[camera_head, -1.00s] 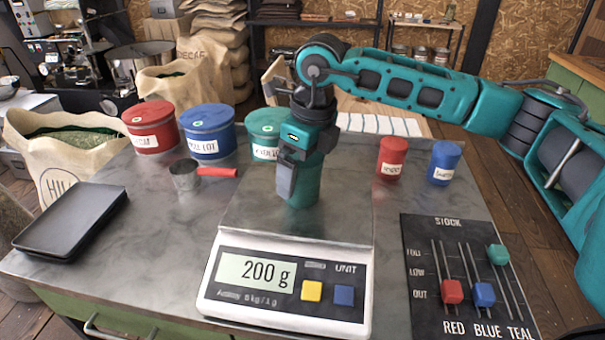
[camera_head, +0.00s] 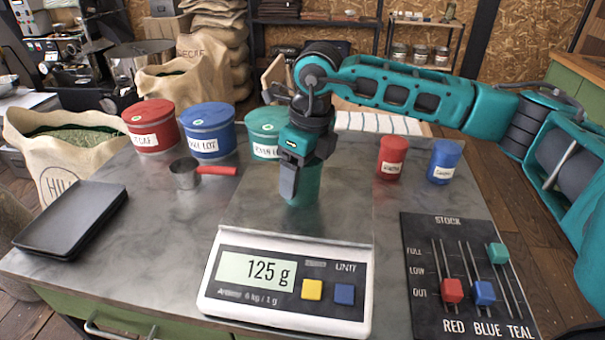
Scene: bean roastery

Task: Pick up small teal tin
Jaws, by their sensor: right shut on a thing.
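The small teal tin (camera_head: 301,189) is upright over the scale's metal plate, partly hidden behind my right gripper. My right gripper (camera_head: 289,184) points down and is shut on the small teal tin. The scale (camera_head: 287,283) reads 125 g on its display. I cannot tell whether the tin's base still touches the plate (camera_head: 260,212). My left gripper is not in view.
Large red (camera_head: 152,127), blue (camera_head: 208,131) and teal (camera_head: 264,133) tins stand at the back. Small red (camera_head: 391,158) and blue (camera_head: 444,161) tins stand right. A scoop (camera_head: 186,174), black trays (camera_head: 70,222) and a stock board (camera_head: 466,285) lie around the scale.

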